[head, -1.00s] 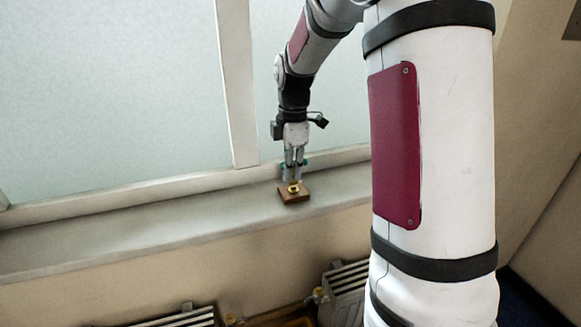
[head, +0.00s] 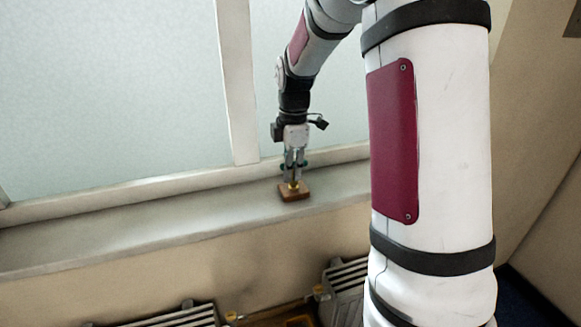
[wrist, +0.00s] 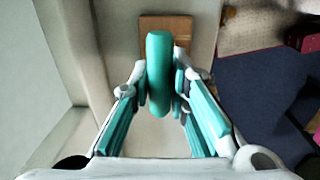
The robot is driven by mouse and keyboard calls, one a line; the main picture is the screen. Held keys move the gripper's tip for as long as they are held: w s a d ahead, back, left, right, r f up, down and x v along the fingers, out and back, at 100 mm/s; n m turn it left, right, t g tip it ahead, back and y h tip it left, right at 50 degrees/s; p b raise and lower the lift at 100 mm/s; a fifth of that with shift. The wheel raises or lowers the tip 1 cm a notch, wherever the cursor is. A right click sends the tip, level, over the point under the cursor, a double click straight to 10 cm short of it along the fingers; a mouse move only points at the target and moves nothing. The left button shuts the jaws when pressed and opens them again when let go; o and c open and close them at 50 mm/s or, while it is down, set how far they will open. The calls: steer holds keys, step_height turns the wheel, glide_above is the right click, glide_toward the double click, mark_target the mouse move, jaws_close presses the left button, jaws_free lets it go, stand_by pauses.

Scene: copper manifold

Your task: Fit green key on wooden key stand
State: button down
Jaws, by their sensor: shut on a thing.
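The green key (wrist: 160,75) is a teal, rounded, elongated piece between the fingers of my gripper (wrist: 161,88) in the wrist view. My gripper is shut on it. The wooden key stand (wrist: 164,22) shows just beyond the key, which hides part of it.
The stand sits on a narrow pale sill (head: 130,225) below a frosted window (head: 110,95). The sill is clear to the left. Ribbed grey metal units (head: 345,285) and yellow fittings lie lower down. In the wrist view, dark blue floor (wrist: 255,100) shows at right.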

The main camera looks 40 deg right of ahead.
steer(key=shift+f, duration=0.35)
steer(key=c, duration=1.4)
jaws_free()
steer(key=shift+c, duration=0.2)
steer(key=r, duration=0.8)
steer(key=s+r, duration=0.1)
steer(key=r, duration=0.3)
steer(key=shift+f, duration=0.1)
